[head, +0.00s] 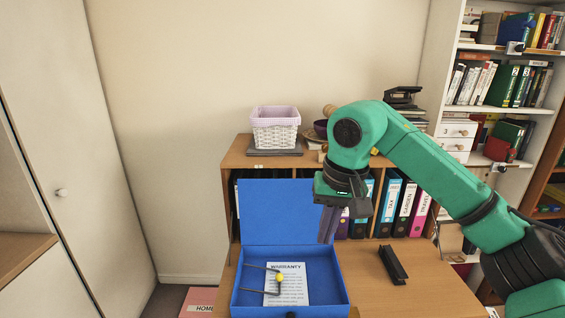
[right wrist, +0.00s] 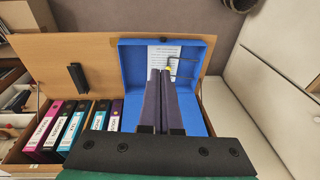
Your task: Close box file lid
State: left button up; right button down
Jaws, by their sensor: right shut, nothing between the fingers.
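The blue box file (head: 237,300) lies open on the wooden desk, with its lid (head: 275,212) standing upright at the back. A white warranty sheet (head: 293,290) and a bent dark metal piece with a yellow part (head: 279,277) lie inside. The box file also shows in the right wrist view (right wrist: 197,62). My right gripper (head: 327,226) is shut and empty, pointing down beside the right edge of the raised lid. In the right wrist view its two fingers (right wrist: 160,85) lie together in front of the box; contact with the lid cannot be told. My left gripper is not in view.
A dark stapler-like object (head: 393,265) lies on the desk (head: 425,285) to the right of the box. Several ring binders (head: 389,203) stand in the shelf behind. A white basket (head: 275,131) sits on top of it.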

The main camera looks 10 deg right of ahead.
aim_at(273, 211)
jog(key=i, duration=1.35)
